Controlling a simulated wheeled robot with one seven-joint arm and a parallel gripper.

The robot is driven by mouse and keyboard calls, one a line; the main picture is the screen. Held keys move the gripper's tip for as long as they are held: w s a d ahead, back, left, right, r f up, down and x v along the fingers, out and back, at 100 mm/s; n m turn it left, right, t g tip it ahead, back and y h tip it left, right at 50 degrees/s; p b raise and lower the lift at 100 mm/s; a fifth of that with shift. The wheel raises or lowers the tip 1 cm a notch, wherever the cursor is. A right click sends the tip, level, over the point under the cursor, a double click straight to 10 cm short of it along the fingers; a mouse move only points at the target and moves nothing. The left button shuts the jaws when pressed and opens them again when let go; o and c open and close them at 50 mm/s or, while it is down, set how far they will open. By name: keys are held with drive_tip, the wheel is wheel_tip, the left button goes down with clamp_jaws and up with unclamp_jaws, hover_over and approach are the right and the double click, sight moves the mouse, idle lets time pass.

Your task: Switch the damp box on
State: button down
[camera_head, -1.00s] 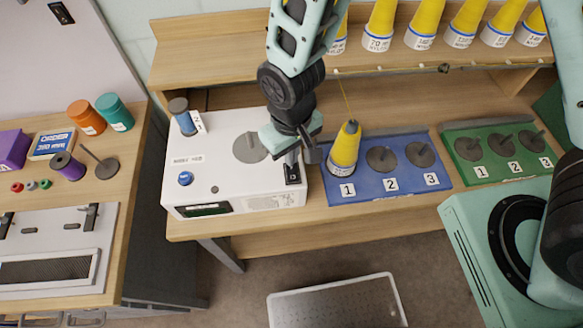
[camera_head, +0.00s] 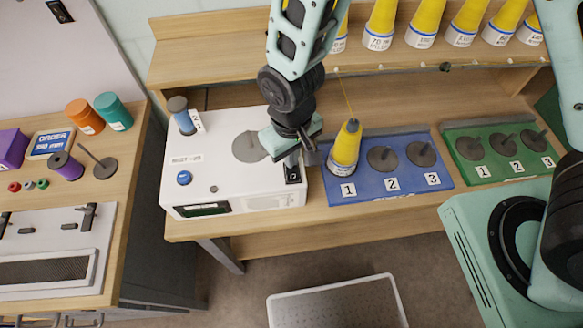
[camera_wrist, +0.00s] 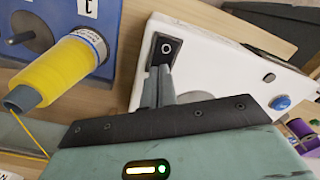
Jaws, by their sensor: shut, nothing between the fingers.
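The damp box, a white box (camera_head: 235,195), stands on the wooden bench left of the blue tray. A black rocker switch (camera_head: 292,174) sits at its right front corner. In the wrist view the switch (camera_wrist: 165,47) shows a white circle mark at its exposed end. My gripper (camera_head: 291,160) is shut and empty, pointing down at the switch. In the wrist view the fingertips (camera_wrist: 158,76) overlap the other end of the rocker and hide it; I cannot tell whether they touch. The box's front display (camera_head: 203,210) looks dark green.
A blue button (camera_head: 184,178) and a blue spool (camera_head: 183,117) are on the box. A yellow cone (camera_head: 345,148) stands on the blue tray (camera_head: 405,195), close right of my gripper. A green tray (camera_head: 500,178) lies farther right. More yellow cones line the shelf above.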

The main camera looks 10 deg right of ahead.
drive_tip(key=shift+f, duration=0.3)
drive_tip(key=shift+r+p, duration=2.75)
drive_tip(key=shift+r, duration=0.8)
